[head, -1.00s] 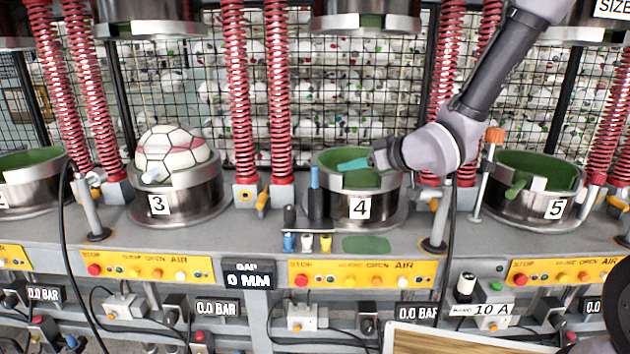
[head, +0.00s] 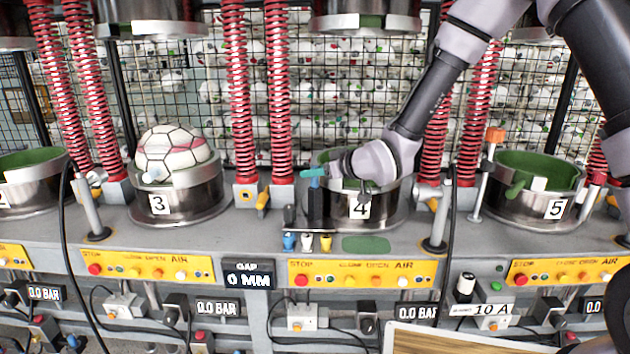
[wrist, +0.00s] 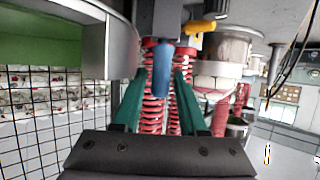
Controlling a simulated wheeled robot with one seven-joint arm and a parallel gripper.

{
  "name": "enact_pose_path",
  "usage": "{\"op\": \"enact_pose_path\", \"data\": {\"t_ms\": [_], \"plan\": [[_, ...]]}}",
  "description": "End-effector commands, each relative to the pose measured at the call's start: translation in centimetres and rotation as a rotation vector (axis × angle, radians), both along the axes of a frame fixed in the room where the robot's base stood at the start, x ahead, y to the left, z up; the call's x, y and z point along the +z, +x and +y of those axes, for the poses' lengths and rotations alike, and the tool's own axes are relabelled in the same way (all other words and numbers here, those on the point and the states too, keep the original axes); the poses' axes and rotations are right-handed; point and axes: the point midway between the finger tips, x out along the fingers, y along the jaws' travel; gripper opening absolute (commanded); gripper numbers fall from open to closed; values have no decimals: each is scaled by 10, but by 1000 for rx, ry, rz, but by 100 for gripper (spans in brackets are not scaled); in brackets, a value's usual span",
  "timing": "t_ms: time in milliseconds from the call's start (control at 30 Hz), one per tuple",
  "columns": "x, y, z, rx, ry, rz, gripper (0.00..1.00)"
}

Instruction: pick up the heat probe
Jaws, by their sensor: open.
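An upright blue-handled tool, which I take to be the heat probe, stands in a dark holder (head: 316,206) left of cup 4. Its blue handle (wrist: 162,68) is between my gripper's teal fingers in the wrist view. My gripper (head: 313,172) reaches in from the right over cup 4, level with the handle's upper part. The fingers (wrist: 162,74) are apart, one on each side of the handle, with a gap showing on both sides. The fingers hide most of the handle in the head view.
Metal cup 4 (head: 392,207) stands close under my wrist. Red springs (head: 278,90) rise behind the holder. A black tool (head: 289,216) stands just left of it, with small coloured parts (head: 307,243) in front. Cup 3 holds a ball (head: 172,150).

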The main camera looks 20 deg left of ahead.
Motion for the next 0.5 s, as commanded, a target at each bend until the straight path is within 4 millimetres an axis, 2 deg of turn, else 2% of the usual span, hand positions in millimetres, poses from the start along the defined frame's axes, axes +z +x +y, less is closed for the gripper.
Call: {"op": "enact_pose_path", "data": {"t_ms": [200,233,333,500], "plan": [[0,1,1,0,0,0,42],[0,1,1,0,0,0,38],[0,1,1,0,0,0,0],[0,1,1,0,1,-1,0]]}}
